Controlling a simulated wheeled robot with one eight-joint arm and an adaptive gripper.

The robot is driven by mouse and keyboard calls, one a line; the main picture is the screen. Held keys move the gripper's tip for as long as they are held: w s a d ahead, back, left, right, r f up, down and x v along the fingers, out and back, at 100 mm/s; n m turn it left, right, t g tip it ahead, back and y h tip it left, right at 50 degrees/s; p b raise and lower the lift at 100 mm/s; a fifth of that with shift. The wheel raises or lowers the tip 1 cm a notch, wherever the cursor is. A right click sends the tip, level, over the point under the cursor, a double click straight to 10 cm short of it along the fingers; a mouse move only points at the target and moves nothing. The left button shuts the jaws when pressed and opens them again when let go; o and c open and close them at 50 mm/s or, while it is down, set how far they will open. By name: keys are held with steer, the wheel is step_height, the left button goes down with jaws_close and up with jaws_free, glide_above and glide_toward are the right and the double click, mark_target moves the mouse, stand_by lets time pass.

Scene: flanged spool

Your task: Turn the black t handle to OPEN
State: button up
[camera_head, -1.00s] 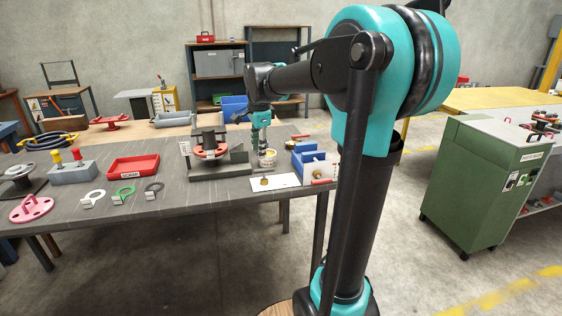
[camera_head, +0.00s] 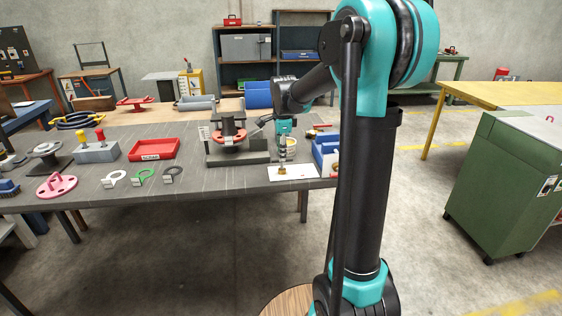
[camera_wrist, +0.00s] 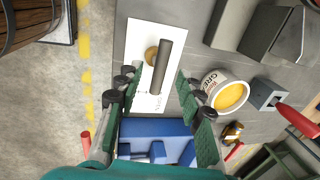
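The black T handle (camera_wrist: 161,67) shows in the wrist view as a dark bar lying nearly upright in the picture. A round brass part (camera_wrist: 151,56) sits beside and partly under it. Both are on a white plate (camera_wrist: 136,45); small lettering by the bar's lower end is too small to read. In the head view the white plate (camera_head: 305,172) lies at the table's front edge, with the brass part (camera_head: 282,170) on it. My gripper (camera_wrist: 157,77) is open, its green-padded fingers apart on either side of the bar. In the head view my gripper (camera_head: 283,152) hangs above the plate.
A grease tub (camera_wrist: 229,92) stands close to the right finger in the wrist view. A blue bin (camera_wrist: 155,130) is below the plate there. In the head view a red flanged spool (camera_head: 229,136) stands left of my gripper, and a red tray (camera_head: 154,150) is further left.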

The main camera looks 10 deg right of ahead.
mark_target(282, 163)
steer(key=shift+w+f, duration=0.25)
steer(key=shift+f, duration=1.05)
steer(key=shift+w+f, duration=0.25)
steer(key=shift+f, duration=1)
steer(key=shift+c, duration=0.6)
jaws_close()
